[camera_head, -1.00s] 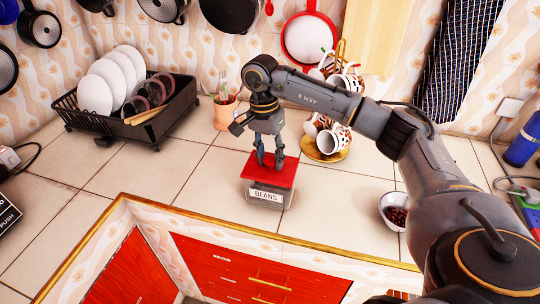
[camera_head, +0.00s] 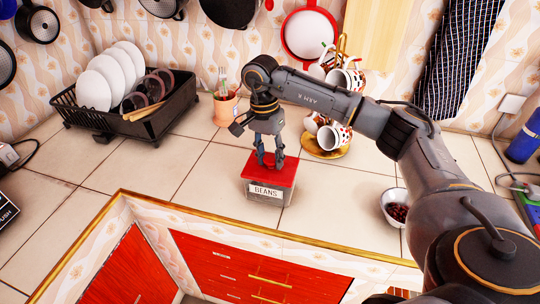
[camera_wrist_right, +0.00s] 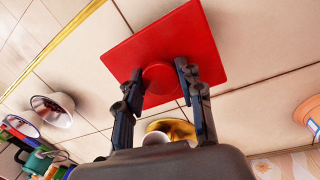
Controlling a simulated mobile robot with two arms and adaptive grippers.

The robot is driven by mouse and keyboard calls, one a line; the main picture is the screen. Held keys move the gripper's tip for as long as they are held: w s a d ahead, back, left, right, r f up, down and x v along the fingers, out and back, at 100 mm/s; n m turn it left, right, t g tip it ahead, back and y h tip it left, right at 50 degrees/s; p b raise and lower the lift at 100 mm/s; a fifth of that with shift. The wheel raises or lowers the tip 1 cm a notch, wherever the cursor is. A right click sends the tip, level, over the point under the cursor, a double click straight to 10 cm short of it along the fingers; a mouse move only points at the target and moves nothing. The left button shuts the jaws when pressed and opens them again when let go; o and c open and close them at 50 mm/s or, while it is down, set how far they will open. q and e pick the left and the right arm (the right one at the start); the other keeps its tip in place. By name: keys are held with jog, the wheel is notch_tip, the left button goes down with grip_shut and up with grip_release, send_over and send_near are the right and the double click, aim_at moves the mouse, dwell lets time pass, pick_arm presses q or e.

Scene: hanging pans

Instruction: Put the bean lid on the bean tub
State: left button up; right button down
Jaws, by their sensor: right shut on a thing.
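The bean tub (camera_head: 265,192), a grey box with a BEANS label, stands upright on the tiled counter. The red square bean lid (camera_head: 285,171) lies over the top of the tub; I cannot tell whether it is fully seated. My right gripper (camera_head: 270,162) comes down from above and is shut on the lid's round knob. In the right wrist view the lid (camera_wrist_right: 140,50) fills the upper middle, and the two fingers of the gripper (camera_wrist_right: 160,82) are on either side of the knob. My left gripper is not in view.
A bowl of beans (camera_head: 395,208) stands to the right of the tub. A black dish rack (camera_head: 125,120) with plates is at the left, an orange utensil pot (camera_head: 225,110) behind, and a mug stand (camera_head: 330,150) behind right. The counter's front edge is close.

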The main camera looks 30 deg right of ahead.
jog(key=c, duration=0.8)
grip_release()
jog(key=shift+o, duration=0.2)
notch_tip(320, 180, up, 18)
jog(key=w+p, duration=0.1)
jog(key=p, duration=0.5)
jog(key=shift+w, duration=0.25)
jog(key=shift+a, duration=0.1)
